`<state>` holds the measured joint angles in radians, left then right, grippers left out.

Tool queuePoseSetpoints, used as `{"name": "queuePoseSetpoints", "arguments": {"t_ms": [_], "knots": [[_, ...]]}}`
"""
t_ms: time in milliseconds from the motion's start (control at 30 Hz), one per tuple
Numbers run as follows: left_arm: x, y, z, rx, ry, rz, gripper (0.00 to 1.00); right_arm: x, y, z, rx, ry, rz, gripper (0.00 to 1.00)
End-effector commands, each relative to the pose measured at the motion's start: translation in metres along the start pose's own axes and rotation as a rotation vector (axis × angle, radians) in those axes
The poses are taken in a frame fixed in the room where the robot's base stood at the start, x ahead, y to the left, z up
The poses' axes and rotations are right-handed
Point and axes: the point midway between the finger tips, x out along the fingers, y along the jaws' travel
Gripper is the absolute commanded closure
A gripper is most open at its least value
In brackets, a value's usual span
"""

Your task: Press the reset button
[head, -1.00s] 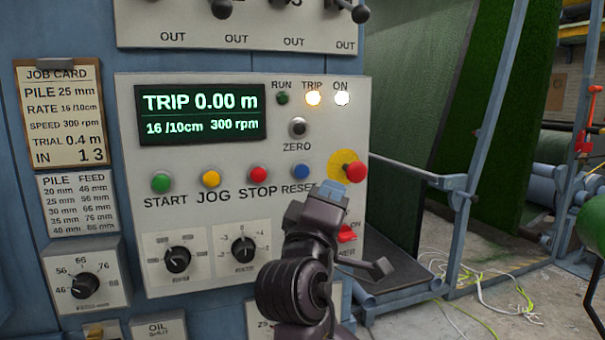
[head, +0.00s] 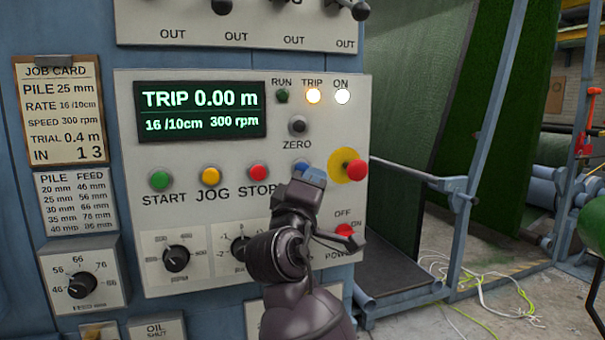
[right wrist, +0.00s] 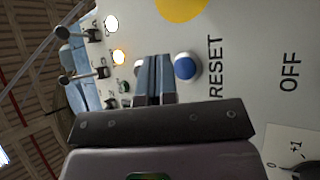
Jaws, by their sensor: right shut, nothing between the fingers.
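The blue reset button (head: 302,168) is on the grey control panel (head: 215,228), right of the red stop button. My right gripper (head: 311,177) is shut and empty in front of it, hiding its lower part and its label. In the right wrist view the closed fingertips (right wrist: 155,75) show beside the blue button (right wrist: 184,67), with a narrow gap between them in the picture. I cannot tell how far they are from the panel. The display (head: 200,111) reads TRIP 0.00 m, and the TRIP lamp (head: 313,96) is lit. My left gripper is not in view.
A red mushroom button on a yellow disc (head: 339,166) is close right of my gripper. Stop (head: 258,172), jog (head: 209,175) and start (head: 160,180) buttons line up to the left. A red power switch (head: 344,230) and knobs (head: 176,258) are lower down.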

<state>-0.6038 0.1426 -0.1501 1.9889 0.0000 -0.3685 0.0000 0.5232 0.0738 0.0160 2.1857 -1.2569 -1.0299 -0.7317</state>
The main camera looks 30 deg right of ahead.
Motion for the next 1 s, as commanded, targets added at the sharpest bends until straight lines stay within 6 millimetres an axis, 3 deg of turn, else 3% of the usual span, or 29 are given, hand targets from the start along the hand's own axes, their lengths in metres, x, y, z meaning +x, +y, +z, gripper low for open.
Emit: {"name": "queuePoseSetpoints", "arguments": {"t_ms": [300,1000], "knots": [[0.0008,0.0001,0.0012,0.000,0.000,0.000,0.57,0.0108,-0.0073,-0.0077,0.001,0.000,0.000,1.00],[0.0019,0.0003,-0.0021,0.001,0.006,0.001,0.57,0.0109,-0.0072,-0.0077,0.001,0.000,0.000,1.00]]}}
